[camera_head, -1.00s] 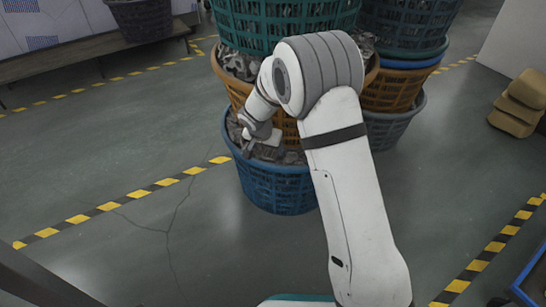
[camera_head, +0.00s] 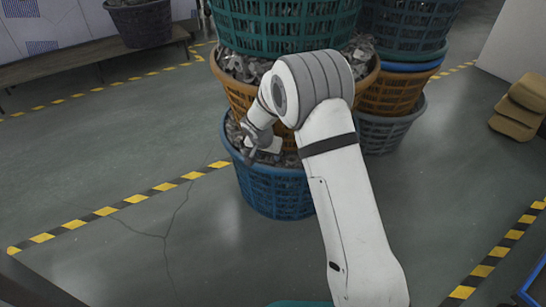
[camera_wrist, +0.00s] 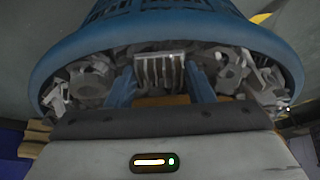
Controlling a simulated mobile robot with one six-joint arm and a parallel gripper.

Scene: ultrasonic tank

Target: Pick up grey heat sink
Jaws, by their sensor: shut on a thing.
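The grey heat sink (camera_wrist: 158,68), a finned metal block, is in the wrist view at the upper middle, between the two blue fingers of my gripper (camera_wrist: 160,82). My gripper is shut on it. The heat sink is within the rim of the blue basket (camera_wrist: 165,22), among grey metal parts (camera_wrist: 90,78). In the head view my gripper (camera_head: 250,157) is at the left inside of the blue basket (camera_head: 275,190). The heat sink cannot be made out there.
An orange basket (camera_head: 235,95) and a green basket (camera_head: 285,25) are stacked above the blue one. Another stack with a grey basket (camera_head: 385,130) stands to the right. Tan blocks (camera_head: 520,105) lie at the far right.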

